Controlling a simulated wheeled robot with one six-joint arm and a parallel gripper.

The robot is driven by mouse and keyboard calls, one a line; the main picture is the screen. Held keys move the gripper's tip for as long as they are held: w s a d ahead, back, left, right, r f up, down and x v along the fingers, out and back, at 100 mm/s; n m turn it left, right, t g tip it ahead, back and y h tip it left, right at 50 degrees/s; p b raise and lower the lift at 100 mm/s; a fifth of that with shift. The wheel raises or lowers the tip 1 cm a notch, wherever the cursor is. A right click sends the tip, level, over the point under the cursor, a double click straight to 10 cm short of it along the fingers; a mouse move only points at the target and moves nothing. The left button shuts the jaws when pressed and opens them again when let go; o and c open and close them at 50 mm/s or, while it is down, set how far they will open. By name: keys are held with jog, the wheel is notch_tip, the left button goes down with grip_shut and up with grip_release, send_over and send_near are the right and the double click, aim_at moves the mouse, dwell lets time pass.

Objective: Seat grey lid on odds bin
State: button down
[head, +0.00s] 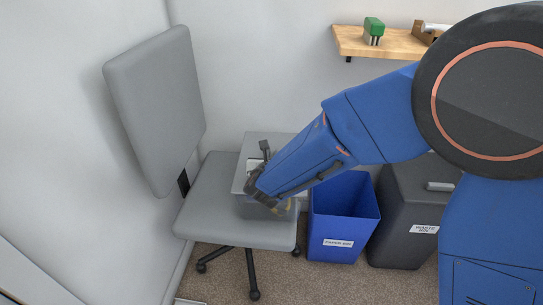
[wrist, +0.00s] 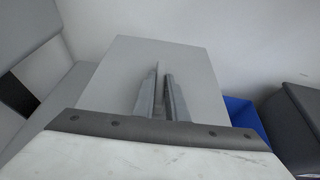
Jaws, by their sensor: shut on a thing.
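The grey lid (wrist: 190,62) is a flat light grey panel in the wrist view, below my gripper (wrist: 160,95). My gripper's two fingers are close together, shut on the lid at its middle; the gripped part is mostly hidden between them. A grey flat surface (head: 275,143) shows behind my gripper there. My arm hides much of the bin and lid, so I cannot tell whether the lid is flush on the rim.
The grey office chair (head: 155,105) stands against the wall, its backrest left of the bin. A blue paper bin (head: 335,225) and a dark waste bin (head: 400,225) stand on the carpet to the right. A wooden shelf (head: 385,45) with a green object is above.

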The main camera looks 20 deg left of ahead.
jog(key=shift+f, duration=0.55)
dwell(0.4)
jog(key=c, duration=2.1)
grip_release()
jog(key=o, duration=0.6)
jog(key=shift+c, duration=0.2)
jog(key=shift+v, duration=4)
